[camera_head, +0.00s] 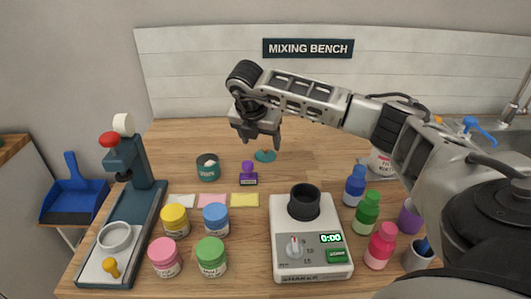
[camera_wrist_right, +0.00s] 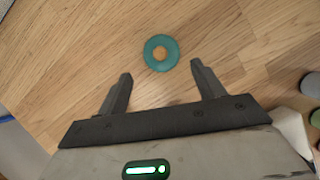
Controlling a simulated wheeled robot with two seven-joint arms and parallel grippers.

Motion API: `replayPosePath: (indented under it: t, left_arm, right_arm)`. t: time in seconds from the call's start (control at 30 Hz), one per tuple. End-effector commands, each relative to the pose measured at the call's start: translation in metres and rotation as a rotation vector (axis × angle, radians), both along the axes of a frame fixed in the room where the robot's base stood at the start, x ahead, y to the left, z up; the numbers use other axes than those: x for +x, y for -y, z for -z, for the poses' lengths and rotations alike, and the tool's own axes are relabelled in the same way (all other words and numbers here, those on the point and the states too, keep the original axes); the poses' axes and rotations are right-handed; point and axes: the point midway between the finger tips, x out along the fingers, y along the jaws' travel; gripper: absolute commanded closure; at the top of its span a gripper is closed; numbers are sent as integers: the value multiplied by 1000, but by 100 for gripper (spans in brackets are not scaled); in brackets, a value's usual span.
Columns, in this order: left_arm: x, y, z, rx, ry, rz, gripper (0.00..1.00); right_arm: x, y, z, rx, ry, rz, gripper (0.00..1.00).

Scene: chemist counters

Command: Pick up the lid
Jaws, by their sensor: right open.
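The lid (camera_head: 265,156) is a small teal disc with an orange-tan knob. It lies on the wooden bench toward the back, and in the right wrist view (camera_wrist_right: 161,53) it shows from above, just beyond the fingertips and roughly centred between them. My right gripper (camera_head: 259,143) is above the bench by the lid, pointing down; its two fingers (camera_wrist_right: 160,84) are apart with nothing between them. My left gripper is not in view.
A purple stamp (camera_head: 248,175) stands close in front of the lid. Coloured jars, a shaker machine (camera_head: 311,245) and a press (camera_head: 130,190) fill the front. Several bottles (camera_head: 367,211) stand at the right. The bench behind the teal jar is clear.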

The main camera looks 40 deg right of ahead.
Motion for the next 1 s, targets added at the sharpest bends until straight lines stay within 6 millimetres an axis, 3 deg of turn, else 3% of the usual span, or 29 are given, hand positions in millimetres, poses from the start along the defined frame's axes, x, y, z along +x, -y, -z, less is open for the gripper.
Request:
replayPosePath:
  t: [0.3,0.6,0.8,1.0]
  left_arm:
    - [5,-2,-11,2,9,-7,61]
    - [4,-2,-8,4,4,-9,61]
    - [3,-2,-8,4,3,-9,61]
    - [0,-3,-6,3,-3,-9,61]
  right_arm:
    - [7,20,38,-1,-3,0,32]
    - [8,22,43,0,0,-1,32]
    - [8,22,42,-1,-1,-1,83]
    - [7,22,44,0,-4,-1,90]
